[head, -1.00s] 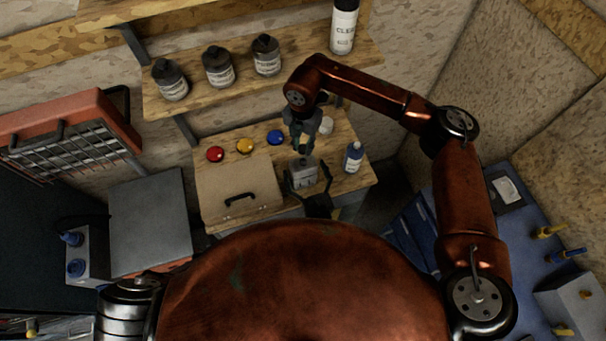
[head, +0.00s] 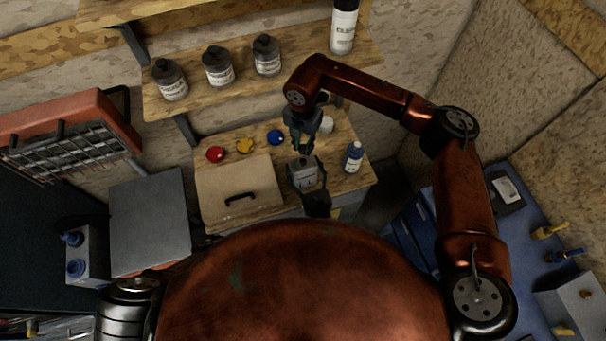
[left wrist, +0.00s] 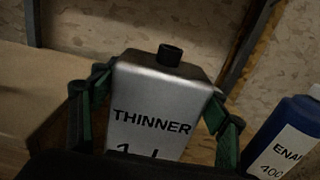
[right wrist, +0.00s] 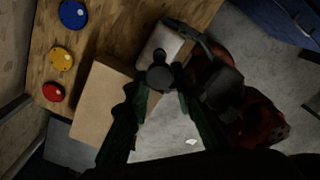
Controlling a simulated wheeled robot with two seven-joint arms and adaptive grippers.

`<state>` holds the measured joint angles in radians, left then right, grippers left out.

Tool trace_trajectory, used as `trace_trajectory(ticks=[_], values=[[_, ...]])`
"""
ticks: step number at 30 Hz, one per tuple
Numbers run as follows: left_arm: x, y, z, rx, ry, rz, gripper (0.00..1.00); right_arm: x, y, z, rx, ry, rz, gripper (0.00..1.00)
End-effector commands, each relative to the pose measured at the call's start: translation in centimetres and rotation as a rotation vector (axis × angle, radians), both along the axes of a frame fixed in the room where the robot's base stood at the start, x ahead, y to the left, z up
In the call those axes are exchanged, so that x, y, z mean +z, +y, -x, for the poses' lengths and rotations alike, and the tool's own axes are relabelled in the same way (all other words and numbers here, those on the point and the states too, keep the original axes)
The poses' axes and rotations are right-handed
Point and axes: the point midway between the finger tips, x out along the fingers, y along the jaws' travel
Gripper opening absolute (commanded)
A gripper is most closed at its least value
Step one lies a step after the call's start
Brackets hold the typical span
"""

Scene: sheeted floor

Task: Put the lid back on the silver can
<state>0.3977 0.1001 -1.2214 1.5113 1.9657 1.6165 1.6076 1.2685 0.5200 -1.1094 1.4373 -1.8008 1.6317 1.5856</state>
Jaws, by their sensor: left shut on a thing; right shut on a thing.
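The silver can (head: 302,175), labelled THINNER, stands upright near the front edge of the wooden bench. In the left wrist view the can (left wrist: 155,95) shows a short dark neck on top. My left gripper (left wrist: 158,108) is shut on the can, one finger on each side. My right gripper (head: 304,149) comes down from above and is shut on the black lid (right wrist: 160,77). In the right wrist view the lid overlaps the near end of the can (right wrist: 163,45). The gap between lid and neck cannot be judged.
A blue enamel bottle (head: 354,157) stands just right of the can. A cardboard box (head: 238,188) with a black handle is close on the left. Red (head: 215,154), yellow (head: 245,146) and blue (head: 276,137) round items lie behind. A shelf with bottles hangs above.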

Motion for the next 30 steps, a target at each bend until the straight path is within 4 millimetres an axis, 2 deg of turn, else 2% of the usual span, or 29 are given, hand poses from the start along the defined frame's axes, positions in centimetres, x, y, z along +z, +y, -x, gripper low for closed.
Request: trace_trajectory(ticks=[2, 13, 17, 27, 30], values=[[0.0, 0.0, 0.0, 0.0, 0.0, 0.0, 0.5, 0.0, 0.0, 0.0, 0.0, 0.0, 0.0, 0.13], [0.0, 0.0, 0.0, 0.0, 0.0, 0.0, 0.25, 0.0, 0.0, 0.0, 0.0, 0.0, 0.0, 0.13], [0.0, 0.0, 0.0, 0.0, 0.0, 0.001, 0.25, -0.3, 0.0, 0.0, 0.0, 0.001, 0.0, 0.13], [0.0, 0.0, 0.0, 0.0, 0.0, 0.001, 0.25, -4.7, 0.0, 0.0, 0.0, 0.001, 0.0, 0.13], [0.0, 0.0, 0.0, 0.0, 0.0, 0.001, 0.25, -5.0, 0.0, 0.0, 0.0, -0.001, 0.0, 0.13]])
